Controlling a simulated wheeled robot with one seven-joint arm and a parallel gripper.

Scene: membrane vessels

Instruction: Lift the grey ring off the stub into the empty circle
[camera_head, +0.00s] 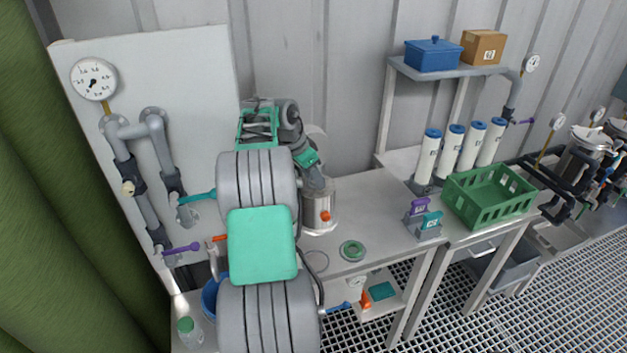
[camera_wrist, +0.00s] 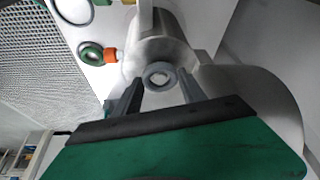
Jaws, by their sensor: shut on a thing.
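The grey ring (camera_wrist: 148,72) is in the wrist view, at the front of a steel vessel (camera_wrist: 172,52); the vessel also shows in the head view (camera_head: 318,222). A pale round shape fills the ring's middle; I cannot tell whether the ring is still around the stub. My gripper (camera_wrist: 160,82) is shut on the ring, one finger on each side. In the head view my arm hides the ring and most of the gripper. The empty circle (camera_head: 317,270) is a thin outline on the bench, in front of the vessel; part of it shows in the wrist view (camera_wrist: 55,14).
A green ring (camera_head: 343,251) lies on the bench right of the empty circle. An orange knob (camera_head: 325,215) sticks out of the vessel. Purple and teal tags (camera_head: 431,222), a green crate (camera_head: 462,207) and several white cartridges (camera_head: 450,155) stand farther right. The bench between is clear.

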